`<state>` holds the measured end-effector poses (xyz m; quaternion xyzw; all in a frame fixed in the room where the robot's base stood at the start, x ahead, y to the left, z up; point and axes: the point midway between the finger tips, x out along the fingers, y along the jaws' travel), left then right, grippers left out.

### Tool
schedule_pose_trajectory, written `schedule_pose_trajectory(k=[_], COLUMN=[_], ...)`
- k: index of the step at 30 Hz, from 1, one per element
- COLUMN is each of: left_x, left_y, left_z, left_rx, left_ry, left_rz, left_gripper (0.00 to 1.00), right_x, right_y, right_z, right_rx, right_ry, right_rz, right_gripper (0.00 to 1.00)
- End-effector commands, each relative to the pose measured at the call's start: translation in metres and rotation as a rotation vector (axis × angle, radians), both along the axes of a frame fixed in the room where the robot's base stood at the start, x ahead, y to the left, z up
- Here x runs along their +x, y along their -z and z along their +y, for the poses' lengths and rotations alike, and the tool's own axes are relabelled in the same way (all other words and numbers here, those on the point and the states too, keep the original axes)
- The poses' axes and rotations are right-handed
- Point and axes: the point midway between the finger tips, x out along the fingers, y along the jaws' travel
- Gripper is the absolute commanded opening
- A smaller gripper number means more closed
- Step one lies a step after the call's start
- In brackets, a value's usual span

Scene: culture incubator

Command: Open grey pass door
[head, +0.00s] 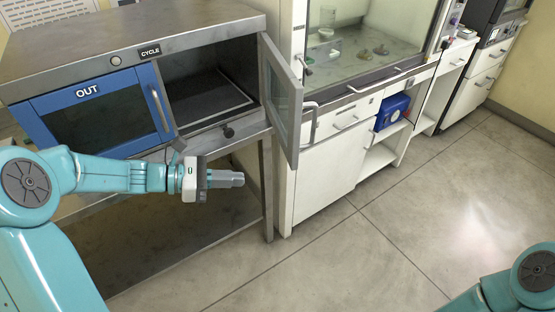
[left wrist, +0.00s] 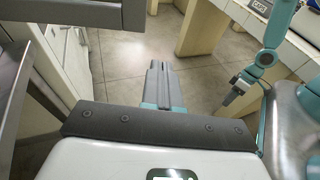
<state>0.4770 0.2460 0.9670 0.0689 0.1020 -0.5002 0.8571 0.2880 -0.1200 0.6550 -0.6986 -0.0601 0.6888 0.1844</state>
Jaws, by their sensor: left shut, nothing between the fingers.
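The grey pass door (head: 283,97) stands swung wide open on the right of the steel pass box. Its bar handle (head: 309,122) is on the right, and the opening beside it shows a dark empty chamber (head: 208,92). My left gripper (head: 238,180) is shut and empty, in front of and below the opening, apart from the door. Its closed fingers also show in the left wrist view (left wrist: 163,68). My right gripper (left wrist: 233,93) shows small in the left wrist view; its jaws are too small to read. Only part of my right arm shows in the head view.
The blue OUT door (head: 95,108) beside the opening is closed. A fume hood over white cabinets (head: 325,170) stands right of the door. The floor (head: 350,260) in front is clear.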

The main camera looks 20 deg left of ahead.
Motion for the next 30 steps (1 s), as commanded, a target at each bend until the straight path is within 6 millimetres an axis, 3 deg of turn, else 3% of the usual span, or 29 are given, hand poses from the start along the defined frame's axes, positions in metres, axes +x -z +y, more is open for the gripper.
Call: schedule_pose_trajectory(k=[1, 4, 8, 24, 30], left_x=[0.005, 0.007, 0.009, 0.067, 0.081], left_y=[-0.015, -0.051, -0.069, -0.069, -0.068], left_z=[0.014, 0.030, 0.031, -0.057, -0.077], left_rx=[-0.072, -0.178, -0.221, -0.219, -0.219], left_ry=[-0.039, -0.070, -0.076, -0.070, -0.073], left_rz=[-0.043, -0.098, -0.122, -0.119, -0.118], left_gripper=[0.00, 0.00, 0.00, 0.00, 0.00], right_x=[0.001, 0.001, 0.001, 0.001, 0.001], right_y=[0.017, 0.023, 0.021, 0.010, 0.007], right_z=[0.000, 0.000, 0.000, 0.000, 0.000], right_rx=[0.000, 0.000, 0.000, 0.000, 0.000], right_ry=[0.000, 0.001, 0.000, -0.001, 0.001], right_rz=[-0.001, -0.002, -0.002, -0.001, -0.002], right_gripper=[0.43, 0.43, 0.43, 0.43, 0.43])
